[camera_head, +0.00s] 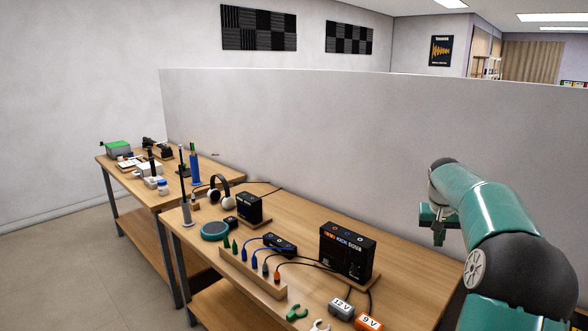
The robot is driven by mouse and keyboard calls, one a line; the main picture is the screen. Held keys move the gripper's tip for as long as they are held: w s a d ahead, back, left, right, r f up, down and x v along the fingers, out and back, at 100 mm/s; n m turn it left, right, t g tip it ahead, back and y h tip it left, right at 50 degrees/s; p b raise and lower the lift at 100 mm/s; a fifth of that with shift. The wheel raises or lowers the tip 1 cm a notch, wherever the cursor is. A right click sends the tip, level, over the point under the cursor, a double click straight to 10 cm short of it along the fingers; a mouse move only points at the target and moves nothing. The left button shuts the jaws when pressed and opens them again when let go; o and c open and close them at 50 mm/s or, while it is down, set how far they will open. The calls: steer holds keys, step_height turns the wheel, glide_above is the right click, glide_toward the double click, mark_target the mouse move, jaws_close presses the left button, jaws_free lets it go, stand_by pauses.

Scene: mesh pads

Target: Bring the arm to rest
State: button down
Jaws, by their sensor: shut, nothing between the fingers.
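My gripper (438,234) is at the right of the view, at the end of my teal and black arm. It is shut and empty, pointing down. It is raised above the right end of the near wooden table (405,268), in front of the grey partition. It touches nothing that I can see. The arm is bent, coming up from the lower right corner.
Open floor (60,240) lies at left.

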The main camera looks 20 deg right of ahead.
steer(key=s+a+r+n+t, duration=0.15)
steer(key=a+r, duration=0.25)
steer(key=a, duration=1)
steer(key=s+a+r+n, duration=0.2)
steer(key=a+r+n, duration=0.1)
steer(key=a, duration=1.1)
steer(key=s+a+f+n+t+y, duration=0.1)
steer(key=s+a+f, duration=0.2)
steer(key=s+a, duration=0.6)
steer(key=s+a+f+n+t+y, duration=0.1)
steer(key=s+a+f+n+t, duration=0.1)
steer(key=s+a, duration=0.6)
steer(key=shift+s+a+f+y, duration=0.4)
steer(key=shift+a+f, duration=0.1)
steer(key=shift+f, duration=0.1)
